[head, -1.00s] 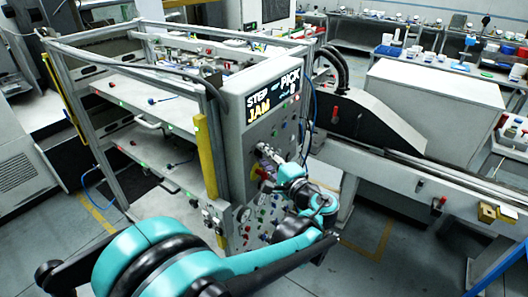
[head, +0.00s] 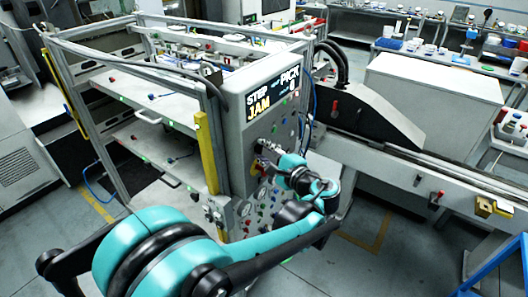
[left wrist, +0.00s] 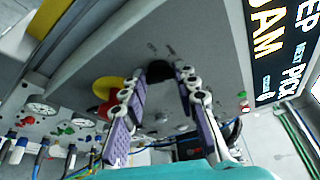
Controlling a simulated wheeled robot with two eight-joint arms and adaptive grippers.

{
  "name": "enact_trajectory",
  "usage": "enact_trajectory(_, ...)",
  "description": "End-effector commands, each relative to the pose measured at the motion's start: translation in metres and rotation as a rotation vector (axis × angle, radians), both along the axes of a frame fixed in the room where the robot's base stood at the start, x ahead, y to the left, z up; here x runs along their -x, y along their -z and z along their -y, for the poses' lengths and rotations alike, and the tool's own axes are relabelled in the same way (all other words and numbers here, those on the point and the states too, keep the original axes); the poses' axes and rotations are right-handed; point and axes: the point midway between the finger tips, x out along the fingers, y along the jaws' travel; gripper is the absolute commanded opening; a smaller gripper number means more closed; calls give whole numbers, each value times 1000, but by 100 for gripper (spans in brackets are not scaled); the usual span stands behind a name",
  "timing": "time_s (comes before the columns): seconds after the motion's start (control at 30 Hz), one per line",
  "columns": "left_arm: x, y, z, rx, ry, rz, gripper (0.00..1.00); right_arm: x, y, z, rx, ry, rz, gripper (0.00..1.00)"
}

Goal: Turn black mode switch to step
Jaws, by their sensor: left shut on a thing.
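The black mode switch (left wrist: 158,71) is a small dark knob on the grey control panel (left wrist: 215,60), seen in the left wrist view between the fingertips of my left gripper (left wrist: 160,77). The gripper is shut on it, with the purple-padded fingers on either side. The knob's pointer and the small panel lettering beside it are too unclear to read. In the head view my left gripper (head: 262,146) is at the panel's front face, below the display, and hides the switch. My right gripper is not in view.
A display (head: 272,95) reads STEP, JAM and PICK. A red knob on a yellow disc (left wrist: 110,84) sits close beside the fingers. Gauges (left wrist: 40,109) and small coloured buttons are lower on the panel. A yellow post (head: 206,155) stands left of the panel.

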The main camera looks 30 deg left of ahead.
Motion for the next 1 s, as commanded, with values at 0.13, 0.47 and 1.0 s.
enact_trajectory(0.13,0,1,0,1,-1,0,42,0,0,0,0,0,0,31)
enact_trajectory(0.47,0,0,1,0,0,1,50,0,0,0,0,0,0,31)
enact_trajectory(1.0,39,-13,84,1,5,0,50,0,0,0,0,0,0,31)
